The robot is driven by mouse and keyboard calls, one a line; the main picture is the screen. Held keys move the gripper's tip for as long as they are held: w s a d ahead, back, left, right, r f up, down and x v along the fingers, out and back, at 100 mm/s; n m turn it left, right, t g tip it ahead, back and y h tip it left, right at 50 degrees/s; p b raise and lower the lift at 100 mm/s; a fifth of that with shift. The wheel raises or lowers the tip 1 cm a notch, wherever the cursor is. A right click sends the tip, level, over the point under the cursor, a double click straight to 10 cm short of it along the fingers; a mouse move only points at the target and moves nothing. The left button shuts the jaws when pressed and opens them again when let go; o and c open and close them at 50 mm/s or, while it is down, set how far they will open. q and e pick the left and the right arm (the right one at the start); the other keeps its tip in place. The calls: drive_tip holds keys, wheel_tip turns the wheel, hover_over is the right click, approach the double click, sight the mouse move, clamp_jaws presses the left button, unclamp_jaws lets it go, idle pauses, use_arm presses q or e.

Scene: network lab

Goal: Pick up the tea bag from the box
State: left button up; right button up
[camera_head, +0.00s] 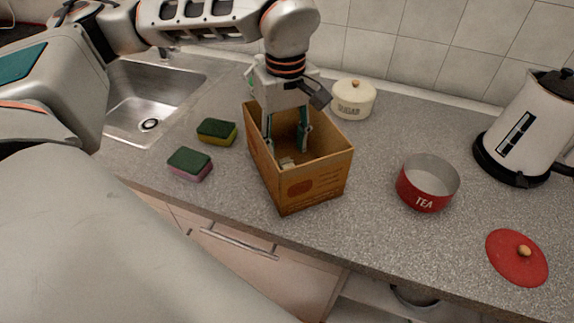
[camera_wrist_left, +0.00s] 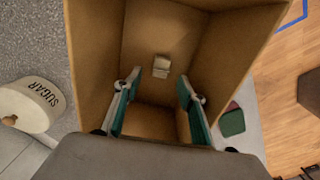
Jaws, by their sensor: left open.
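The open brown cardboard box (camera_head: 318,185) stands on the grey counter in the middle of the head view. My left gripper (camera_head: 286,150) reaches down into it from above, its two fingers apart and nothing between them. In the left wrist view the open left gripper (camera_wrist_left: 158,95) shows inside the box (camera_wrist_left: 90,50). A small pale tea bag (camera_wrist_left: 161,66) lies on the box floor, beyond the fingertips in that view. In the head view a bit of the pale tea bag (camera_head: 287,162) shows low in the box, beside the fingers. My right gripper is not seen.
Two sponges (camera_head: 190,164) (camera_head: 217,131) lie left of the box, near the sink (camera_head: 150,95). A sugar pot (camera_head: 353,99) stands behind it. A red tea tin (camera_head: 427,183), its red lid (camera_head: 517,257) and a kettle (camera_head: 525,130) are at the right.

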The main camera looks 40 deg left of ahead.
sight(286, 162)
use_arm(q)
drive_tip(key=shift+s+f, duration=0.1)
drive_tip(key=shift+f, duration=1.9)
drive_tip(key=c, duration=0.8)
drive_tip(key=shift+o, duration=0.2)
drive_tip(key=shift+r, duration=0.1)
